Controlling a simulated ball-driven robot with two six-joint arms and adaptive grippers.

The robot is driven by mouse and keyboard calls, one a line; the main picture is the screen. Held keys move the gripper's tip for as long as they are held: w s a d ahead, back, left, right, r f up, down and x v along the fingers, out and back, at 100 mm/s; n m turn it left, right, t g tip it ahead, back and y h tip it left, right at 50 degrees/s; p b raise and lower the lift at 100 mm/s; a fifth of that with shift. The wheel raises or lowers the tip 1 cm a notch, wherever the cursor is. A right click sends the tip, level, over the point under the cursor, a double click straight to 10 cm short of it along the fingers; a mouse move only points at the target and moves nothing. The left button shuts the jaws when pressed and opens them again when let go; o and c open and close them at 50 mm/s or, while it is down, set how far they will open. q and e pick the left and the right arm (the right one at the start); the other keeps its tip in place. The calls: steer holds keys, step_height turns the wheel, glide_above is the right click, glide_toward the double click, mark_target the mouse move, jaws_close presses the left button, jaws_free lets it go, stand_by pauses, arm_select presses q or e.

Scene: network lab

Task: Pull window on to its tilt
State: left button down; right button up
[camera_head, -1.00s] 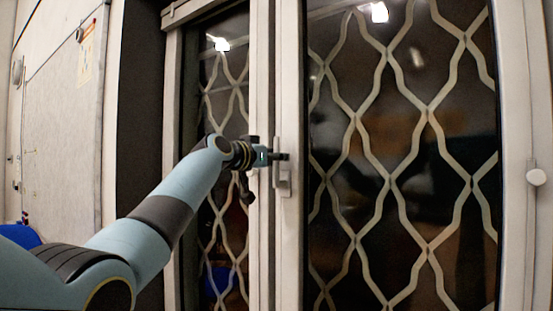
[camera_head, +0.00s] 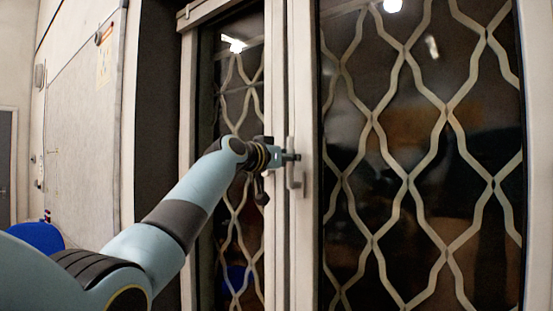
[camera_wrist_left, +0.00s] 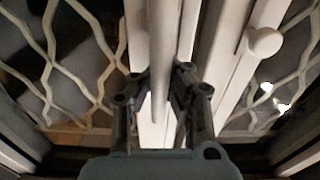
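The window (camera_head: 305,255) has a white frame and dark glass with a pale lattice showing through it. Its handle (camera_head: 299,178) is a light grey bar on the frame's upright, pointing down. My left gripper (camera_head: 291,157) is at the handle, reaching in from the left. In the left wrist view the handle (camera_wrist_left: 161,50) runs down between the two dark fingers of my left gripper (camera_wrist_left: 162,80). The fingertips lie close against both sides of the bar and look closed on it. The window looks closed in its frame. My right gripper is out of view.
A narrower lattice pane (camera_head: 240,90) stands left of the handle, behind my left arm. A pale wall panel (camera_head: 80,130) and a blue object (camera_head: 38,236) are at the far left. A round white knob (camera_wrist_left: 263,42) shows in the left wrist view.

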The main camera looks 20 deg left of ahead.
arm_select(q)
steer(key=p+v, duration=0.2)
steer(key=v, duration=0.4)
steer(key=c, duration=0.9)
jaws_free()
steer(key=shift+s+f, duration=0.1)
steer(key=shift+s, duration=0.05)
stand_by(0.4)
steer(key=p+v, duration=0.3)
steer(key=v, duration=0.7)
stand_by(0.5)
